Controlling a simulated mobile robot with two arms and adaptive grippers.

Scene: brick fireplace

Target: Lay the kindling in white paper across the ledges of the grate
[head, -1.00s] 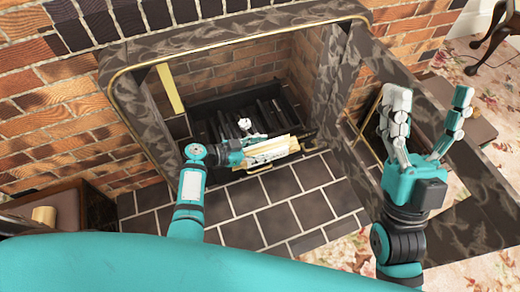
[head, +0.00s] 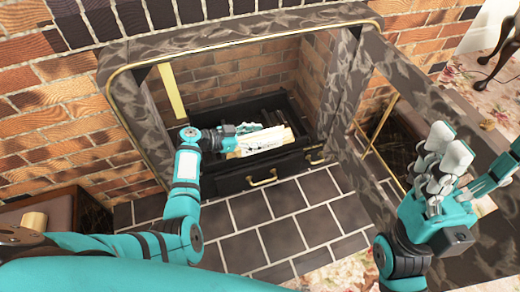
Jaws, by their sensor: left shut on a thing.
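The kindling in white paper (head: 264,141) is a pale bundle with wooden ends showing at its right. It lies over the front part of the black grate (head: 281,104) inside the fireplace. My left gripper (head: 246,129) is shut on the bundle at its left end and upper side, and partly hides it. I cannot tell whether the bundle touches the ledges. The grate's dark bars show behind and to the right of it. My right gripper (head: 462,180) is open and empty, its fingers spread, in front of the marble surround at the right.
A marble surround (head: 110,72) with a brass edge frames the opening. Below the grate is a black front with brass handles (head: 262,178). Dark hearth tiles (head: 285,217) are clear. A wooden box holding a log (head: 34,220) stands at the left.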

